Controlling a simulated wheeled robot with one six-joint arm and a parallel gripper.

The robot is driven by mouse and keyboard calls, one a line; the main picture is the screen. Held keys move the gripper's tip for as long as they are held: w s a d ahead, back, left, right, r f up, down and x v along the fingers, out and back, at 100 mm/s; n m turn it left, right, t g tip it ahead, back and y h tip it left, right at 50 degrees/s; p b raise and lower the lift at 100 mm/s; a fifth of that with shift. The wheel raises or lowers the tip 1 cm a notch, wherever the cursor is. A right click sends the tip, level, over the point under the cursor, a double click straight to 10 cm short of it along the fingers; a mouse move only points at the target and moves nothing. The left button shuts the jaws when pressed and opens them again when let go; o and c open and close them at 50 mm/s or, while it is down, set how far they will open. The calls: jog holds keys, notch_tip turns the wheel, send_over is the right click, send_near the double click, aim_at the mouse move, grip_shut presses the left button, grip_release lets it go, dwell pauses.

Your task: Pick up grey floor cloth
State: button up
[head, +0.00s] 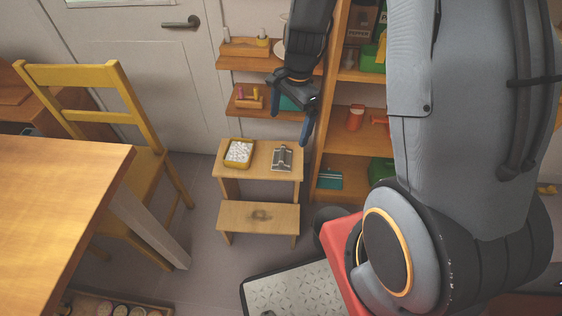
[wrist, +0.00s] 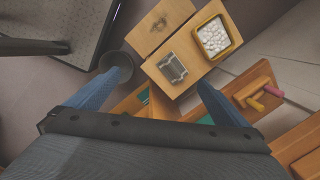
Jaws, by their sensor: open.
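A small grey item (head: 282,158), which could be the folded grey floor cloth, lies on the top step of a wooden step stool (head: 230,172). It also shows in the wrist view (wrist: 172,68), between my two fingers in the picture, with a paler band along one edge. My gripper (head: 291,124) is open with blue fingers and points down. It is above the stool, apart from the grey item, with nothing between the fingers. The wrist view shows the open gripper (wrist: 160,82) too.
A yellow-rimmed tray of white pieces (head: 239,152) stands left of the grey item. Wall shelves (head: 246,104) with pegs and a wooden bookcase (head: 340,165) stand close to my gripper. A dark bin (wrist: 116,64) is beside the stool. A yellow chair (head: 150,130) and table are at left.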

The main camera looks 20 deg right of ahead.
aim_at(282, 154)
jog(key=w+f+m+b, duration=0.1)
jog(key=w+f+m, duration=0.1)
jog(key=f, duration=0.3)
jog(key=w+d+f+m+b, duration=0.1)
jog(key=w+f+m, duration=0.1)
jog(key=f, duration=0.4)
jog(key=w+f+m+b, duration=0.1)
jog(key=w+f+m, duration=0.2)
jog(key=f+m, duration=0.1)
jog(key=shift+d+f+m, duration=0.3)
jog(key=shift+f, duration=0.6)
jog(key=f, duration=0.3)
jog(key=a+f+b, duration=0.1)
jog(key=f, duration=0.2)
jog(key=shift+w+a+f, duration=0.15)
jog(key=shift+w+f, duration=0.05)
jog(key=shift+f, duration=0.15)
jog(key=c, duration=1.1)
jog(key=shift+r, duration=0.1)
notch_tip(282, 154, up, 10)
jog(key=shift+p, duration=0.55)
